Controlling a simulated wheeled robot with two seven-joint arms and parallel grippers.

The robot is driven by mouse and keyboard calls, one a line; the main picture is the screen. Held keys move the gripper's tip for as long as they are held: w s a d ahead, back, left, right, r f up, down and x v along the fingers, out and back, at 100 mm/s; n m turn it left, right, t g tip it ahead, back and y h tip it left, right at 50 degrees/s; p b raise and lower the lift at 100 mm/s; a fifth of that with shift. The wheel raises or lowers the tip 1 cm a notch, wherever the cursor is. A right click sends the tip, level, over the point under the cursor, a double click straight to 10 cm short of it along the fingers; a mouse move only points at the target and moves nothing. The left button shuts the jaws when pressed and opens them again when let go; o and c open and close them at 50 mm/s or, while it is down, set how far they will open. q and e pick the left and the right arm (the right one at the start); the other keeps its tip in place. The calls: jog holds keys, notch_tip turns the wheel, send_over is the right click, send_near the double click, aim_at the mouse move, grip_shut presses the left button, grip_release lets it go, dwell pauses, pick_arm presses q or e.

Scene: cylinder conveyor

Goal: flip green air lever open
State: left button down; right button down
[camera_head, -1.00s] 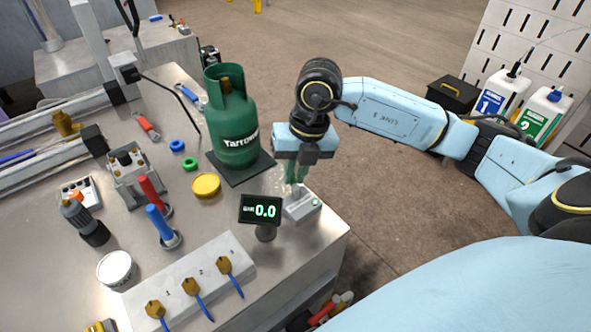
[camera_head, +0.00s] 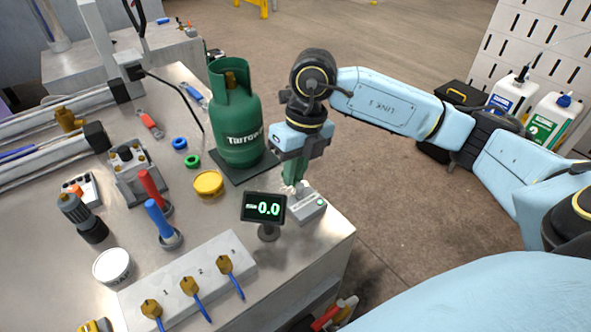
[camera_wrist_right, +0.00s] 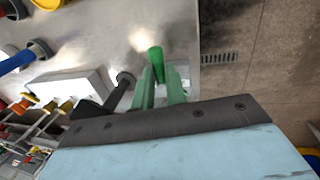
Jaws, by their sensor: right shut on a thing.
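Where the lever is mounted is hidden. In the head view the fingers and lever blend into one dark green shape. My left gripper is not in view.
A green gas cylinder (camera_head: 236,125) stands on a dark plate close left of my right gripper. A small display (camera_head: 263,208) stands in front. Red (camera_head: 149,184) and blue (camera_head: 160,218) handles stand further left, and a white valve panel (camera_head: 217,263) lies at the near edge.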

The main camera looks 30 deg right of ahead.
jog(key=c, duration=1.4)
grip_release()
jog(key=shift+c, duration=0.2)
jog(key=shift+r, duration=0.15)
notch_tip(320, 180, up, 13)
jog(key=d, duration=0.2)
jog(key=shift+d+p, duration=0.3)
jog(key=shift+p, duration=0.05)
